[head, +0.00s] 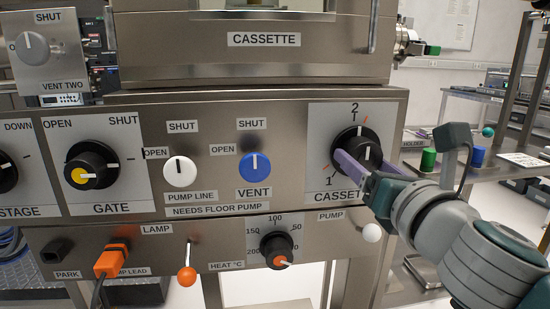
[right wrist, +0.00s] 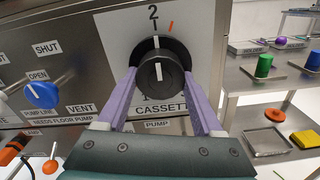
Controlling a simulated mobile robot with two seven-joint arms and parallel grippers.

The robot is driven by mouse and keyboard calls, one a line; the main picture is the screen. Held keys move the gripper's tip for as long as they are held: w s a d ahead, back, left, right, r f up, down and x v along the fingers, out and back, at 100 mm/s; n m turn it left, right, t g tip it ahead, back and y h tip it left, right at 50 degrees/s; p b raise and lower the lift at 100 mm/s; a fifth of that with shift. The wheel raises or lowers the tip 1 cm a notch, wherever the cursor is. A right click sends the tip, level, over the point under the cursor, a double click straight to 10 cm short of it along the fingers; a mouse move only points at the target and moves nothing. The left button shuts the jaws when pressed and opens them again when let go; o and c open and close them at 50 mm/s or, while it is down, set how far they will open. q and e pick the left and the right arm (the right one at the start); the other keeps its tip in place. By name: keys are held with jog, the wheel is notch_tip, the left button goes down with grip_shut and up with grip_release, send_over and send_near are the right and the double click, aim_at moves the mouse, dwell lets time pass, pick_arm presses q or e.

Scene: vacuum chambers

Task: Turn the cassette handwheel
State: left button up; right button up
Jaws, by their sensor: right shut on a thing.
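The cassette handwheel (head: 351,140) is a black round knob on a pale panel marked 1 at lower left and 2 at the top. My right gripper (head: 362,166) reaches it from the lower right, its purple fingers shut on the knob. In the right wrist view the handwheel (right wrist: 160,72) sits between the two fingertips (right wrist: 160,80), one on each side. White lines on the knob point roughly up, toward the 2. Fingers and wrist hide part of the CASSETTE label. My left gripper is out of view.
The blue VENT knob (head: 254,167) and white pump line knob (head: 180,172) are to the left on the same panel. The HEAT knob (head: 276,248) and white PUMP ball (head: 372,233) are below. A shelf with green (head: 428,158) and blue cylinders stands at right.

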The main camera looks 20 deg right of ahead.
jog(key=c, duration=0.6)
jog(key=shift+o, duration=0.2)
jog(key=shift+n, duration=0.3)
